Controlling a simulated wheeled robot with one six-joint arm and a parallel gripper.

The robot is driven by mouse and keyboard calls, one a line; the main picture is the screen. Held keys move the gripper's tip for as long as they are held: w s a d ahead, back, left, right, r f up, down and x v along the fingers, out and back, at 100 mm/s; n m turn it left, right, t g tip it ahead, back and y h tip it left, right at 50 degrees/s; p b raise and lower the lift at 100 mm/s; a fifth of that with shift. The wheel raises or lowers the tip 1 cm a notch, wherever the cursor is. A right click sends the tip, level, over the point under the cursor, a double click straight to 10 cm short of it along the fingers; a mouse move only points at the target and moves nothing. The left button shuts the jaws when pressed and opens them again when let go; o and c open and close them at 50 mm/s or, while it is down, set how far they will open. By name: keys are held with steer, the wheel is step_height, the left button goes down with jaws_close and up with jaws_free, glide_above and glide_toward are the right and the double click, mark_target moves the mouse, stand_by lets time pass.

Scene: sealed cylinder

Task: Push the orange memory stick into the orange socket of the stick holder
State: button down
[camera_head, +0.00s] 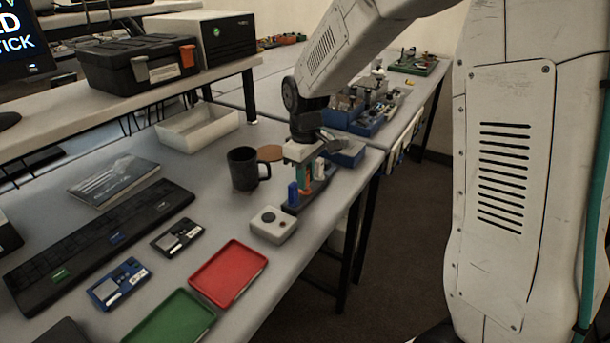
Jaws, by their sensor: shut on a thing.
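My gripper (303,160) points down over the dark stick holder (316,194), which stands near the right edge of the table. It is shut on the orange memory stick (300,178), of which only a small part shows below the fingers. The stick looks upright, in line with the holder. The orange socket is hidden, and I cannot tell how deep the stick sits. A blue stick (292,194) stands at the holder's near end, and a whitish one (319,168) stands on the right beside my gripper.
A black mug (243,168) stands left of the holder, with a brown coaster (270,153) behind it. A grey button box (273,225) is close in front. Blue bins (347,154) are behind at right. Red (228,273) and green (170,319) trays lie nearer.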

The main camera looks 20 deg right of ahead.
steer(key=shift+f, duration=0.6)
steer(key=c, duration=1.1)
jaws_free()
steer(key=shift+c, duration=0.2)
steer(key=shift+r, duration=0.1)
step_height(320, 180, up, 8)
steer(key=shift+f, duration=0.2)
steer(key=s+d+r+m, duration=0.1)
steer(key=s+r+m, duration=0.2)
steer(key=s, duration=1.2)
steer(key=s+d+r+m+t, duration=0.1)
steer(key=s+d+r+m, duration=0.1)
steer(key=s, duration=1.3)
steer(key=shift+r+m, duration=0.55)
steer(key=shift+m, duration=0.55)
